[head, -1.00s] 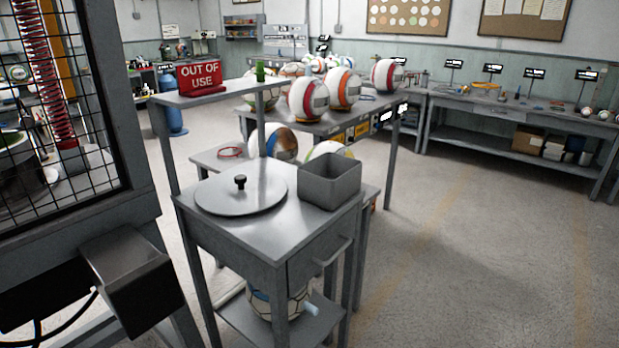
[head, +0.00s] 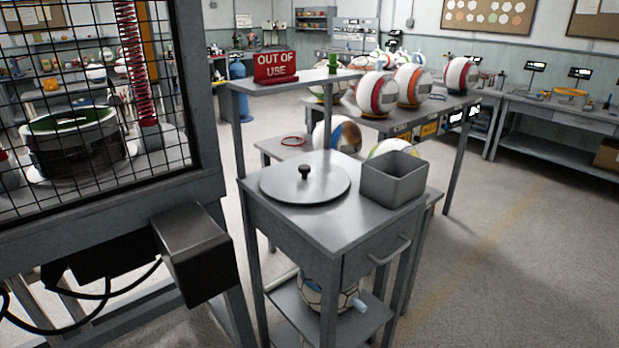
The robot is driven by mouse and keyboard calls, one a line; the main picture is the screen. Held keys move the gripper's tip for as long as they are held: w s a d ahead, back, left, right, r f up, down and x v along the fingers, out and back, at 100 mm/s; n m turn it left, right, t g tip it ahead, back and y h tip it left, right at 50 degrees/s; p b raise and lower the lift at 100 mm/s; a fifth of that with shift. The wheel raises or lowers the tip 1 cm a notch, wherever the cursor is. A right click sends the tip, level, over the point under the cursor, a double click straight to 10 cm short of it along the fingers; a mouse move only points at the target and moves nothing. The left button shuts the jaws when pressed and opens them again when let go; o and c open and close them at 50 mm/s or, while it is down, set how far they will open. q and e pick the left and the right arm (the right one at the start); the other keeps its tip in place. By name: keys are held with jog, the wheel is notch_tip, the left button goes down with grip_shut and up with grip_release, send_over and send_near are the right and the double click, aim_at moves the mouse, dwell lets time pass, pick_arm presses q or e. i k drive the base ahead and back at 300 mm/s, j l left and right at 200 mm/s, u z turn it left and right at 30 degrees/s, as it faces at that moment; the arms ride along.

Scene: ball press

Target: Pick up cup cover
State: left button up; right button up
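The cup cover (head: 284,186) is a flat round grey lid with a small black knob (head: 304,172) on top. It lies flat on the top of a grey metal stand (head: 330,221), on the left part of that top. Neither of my grippers shows in the head view, so nothing is seen touching the cover.
An open square grey bin (head: 394,180) stands right of the cover. A shelf (head: 290,86) with a red "OUT OF USE" sign (head: 275,66) rises behind it. A caged press (head: 75,140) stands close on the left. Open floor (head: 510,260) lies to the right.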

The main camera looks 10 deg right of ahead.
aim_at(299, 181)
jog(key=i+l, duration=0.15)
jog(key=l, duration=0.2)
jog(key=i+l, duration=0.2)
jog(key=l, duration=0.15)
jog(key=i+l, duration=0.15)
jog(key=l, duration=0.2)
